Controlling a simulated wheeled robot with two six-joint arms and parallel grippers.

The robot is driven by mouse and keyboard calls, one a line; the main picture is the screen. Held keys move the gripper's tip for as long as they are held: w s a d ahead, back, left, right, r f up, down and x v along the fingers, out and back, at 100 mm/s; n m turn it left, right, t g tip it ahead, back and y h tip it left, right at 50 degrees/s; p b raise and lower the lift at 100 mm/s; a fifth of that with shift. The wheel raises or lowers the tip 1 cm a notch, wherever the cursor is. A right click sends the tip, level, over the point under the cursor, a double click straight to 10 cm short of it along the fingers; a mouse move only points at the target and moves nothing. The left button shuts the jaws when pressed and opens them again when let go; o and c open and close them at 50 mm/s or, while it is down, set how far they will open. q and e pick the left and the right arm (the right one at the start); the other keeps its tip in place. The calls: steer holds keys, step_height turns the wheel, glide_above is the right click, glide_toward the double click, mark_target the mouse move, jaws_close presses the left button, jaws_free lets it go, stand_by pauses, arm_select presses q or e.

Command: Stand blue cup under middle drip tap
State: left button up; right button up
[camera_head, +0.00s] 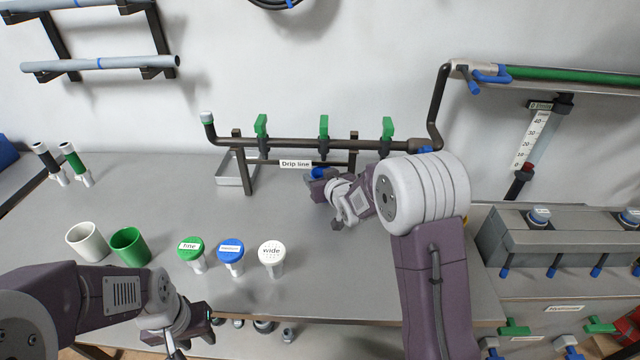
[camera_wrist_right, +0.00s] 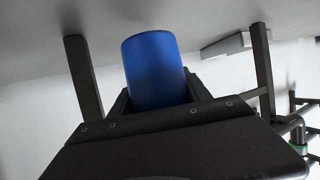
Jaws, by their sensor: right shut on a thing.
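The blue cup (camera_head: 319,172) is partly hidden behind my right gripper (camera_head: 322,184). It fills the right wrist view (camera_wrist_right: 155,68) between the fingers, and my right gripper is shut on it. The drip line has three green-handled taps; the middle drip tap (camera_head: 323,128) is straight above the cup in the head view. Whether the cup rests on the bench or hangs above it I cannot tell. My left gripper (camera_head: 204,318) is low at the bench's front edge, away from the cup; its fingers are too small to judge.
A white cup (camera_head: 87,241) and a green cup (camera_head: 130,247) stand at the left. Lidded jars with green (camera_head: 190,249), blue (camera_head: 230,252) and white (camera_head: 271,254) tops stand at the front. A metal tray (camera_head: 231,168) lies behind the drip line's left leg. The middle of the bench is clear.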

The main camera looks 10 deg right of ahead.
step_height(320, 180, down, 2)
steer(key=shift+f, duration=0.1)
steer(key=o, duration=1.3)
steer(key=shift+f, duration=0.1)
steer(key=shift+o, duration=0.2)
